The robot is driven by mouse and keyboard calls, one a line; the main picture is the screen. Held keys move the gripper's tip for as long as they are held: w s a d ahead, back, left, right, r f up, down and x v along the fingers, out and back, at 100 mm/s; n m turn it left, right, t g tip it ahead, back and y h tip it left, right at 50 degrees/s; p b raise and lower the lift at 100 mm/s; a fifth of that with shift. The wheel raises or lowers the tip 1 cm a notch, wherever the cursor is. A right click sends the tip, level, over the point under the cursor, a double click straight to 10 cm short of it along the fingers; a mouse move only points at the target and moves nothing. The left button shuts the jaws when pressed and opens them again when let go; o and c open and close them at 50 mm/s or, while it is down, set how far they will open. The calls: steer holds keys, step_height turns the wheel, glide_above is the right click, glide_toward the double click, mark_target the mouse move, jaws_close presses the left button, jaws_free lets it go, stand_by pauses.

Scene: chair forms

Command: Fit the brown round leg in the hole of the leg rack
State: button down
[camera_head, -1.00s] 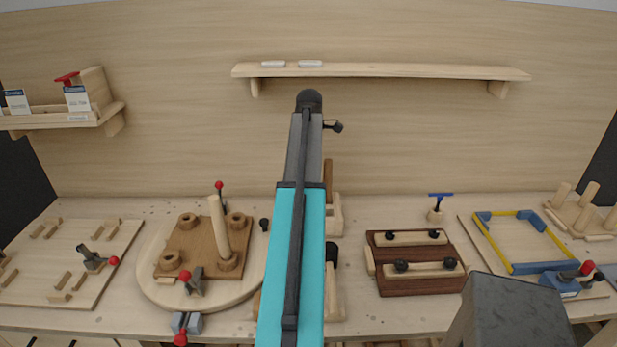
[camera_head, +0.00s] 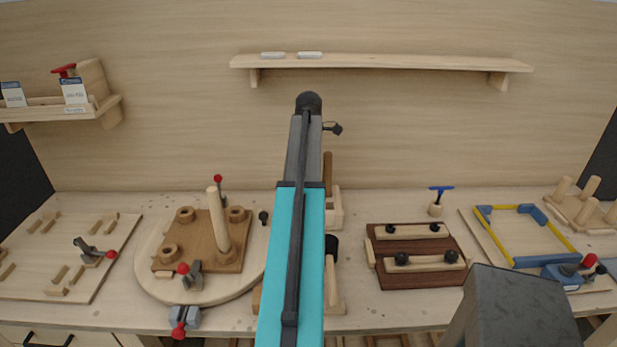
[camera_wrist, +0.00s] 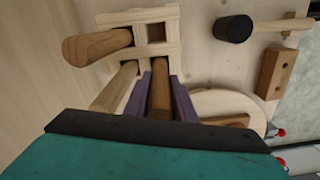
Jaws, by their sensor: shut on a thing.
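My gripper (camera_wrist: 161,97) shows in the wrist view with its two purple fingers shut on a brown round leg (camera_wrist: 160,103). The leg rack (camera_wrist: 173,50) is a pale wooden block with square holes, just past the fingertips. The far end of the held leg meets the rack's near edge; I cannot tell whether it is inside a hole. One hole beside it is empty. Another brown leg (camera_wrist: 98,43) and a paler leg (camera_wrist: 115,88) stand in the rack to the left. In the head view my arm hides the gripper and most of the rack (camera_head: 336,210).
A mallet with a black head (camera_wrist: 236,29) lies right of the rack in the wrist view. In the head view, a round board (camera_head: 150,275) with an upright peg is to the left and a dark brown fixture (camera_head: 425,279) to the right. A shelf (camera_head: 380,63) hangs above.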

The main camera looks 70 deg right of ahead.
steer(key=shift+f, duration=0.8)
stand_by(0.7)
steer(key=c, duration=1.4)
jaws_free()
steer(key=shift+r, duration=0.15)
steer(key=shift+r+b, duration=1.6)
steer(key=shift+r, duration=5.2)
